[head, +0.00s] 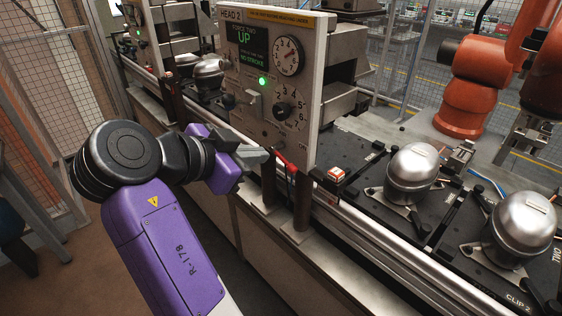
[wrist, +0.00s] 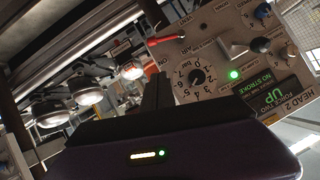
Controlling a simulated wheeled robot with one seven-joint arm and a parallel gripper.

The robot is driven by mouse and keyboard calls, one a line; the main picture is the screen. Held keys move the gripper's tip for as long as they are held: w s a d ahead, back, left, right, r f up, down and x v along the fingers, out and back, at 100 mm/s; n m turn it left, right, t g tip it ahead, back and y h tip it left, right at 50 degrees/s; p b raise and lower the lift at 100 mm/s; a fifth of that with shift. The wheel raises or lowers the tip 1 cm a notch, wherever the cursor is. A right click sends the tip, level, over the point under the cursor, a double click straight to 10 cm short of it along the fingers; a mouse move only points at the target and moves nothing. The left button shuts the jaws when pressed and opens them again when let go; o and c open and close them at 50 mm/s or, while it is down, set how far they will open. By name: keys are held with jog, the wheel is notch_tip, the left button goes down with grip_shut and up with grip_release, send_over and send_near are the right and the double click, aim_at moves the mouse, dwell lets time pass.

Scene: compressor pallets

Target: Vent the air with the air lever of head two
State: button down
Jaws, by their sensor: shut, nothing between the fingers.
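The head two panel (head: 255,128) faces me and its display reads UP and NO STROKE. A red lever (head: 287,163) sits at the panel's lower edge, by a dark post; it also shows in the wrist view (wrist: 166,39) near the AIR and ON lettering. My gripper (head: 264,157) is shut and empty, its tips just left of the red lever in the head view. In the wrist view the dark fingers (wrist: 157,88) point toward the panel edge, with a gap between them and the lever. Whether they touch the panel is unclear.
Silver compressors (head: 412,170) stand on dark pallets to the right. An orange robot arm (head: 470,90) stands behind. Floor is clear at lower left.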

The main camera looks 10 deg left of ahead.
jog(key=p, duration=0.2)
send_near(291, 164)
jog(key=w+d+r, duration=0.2)
jog(key=w+d, duration=0.1)
jog(key=f, duration=0.1)
jog(key=w+f+p, duration=0.1)
jog(key=f, duration=0.1)
jog(key=shift+w+a+f, duration=0.1)
jog(key=shift+w+a, duration=0.05)
jog(key=shift+w, duration=0.2)
jog(key=shift+w+f+p, duration=0.25)
jog(key=shift+f+p, duration=0.05)
jog(key=shift+f, duration=0.35)
jog(key=shift+f, duration=0.1)
jog(key=shift+f+b, duration=0.15)
jog(key=shift+b, duration=0.7)
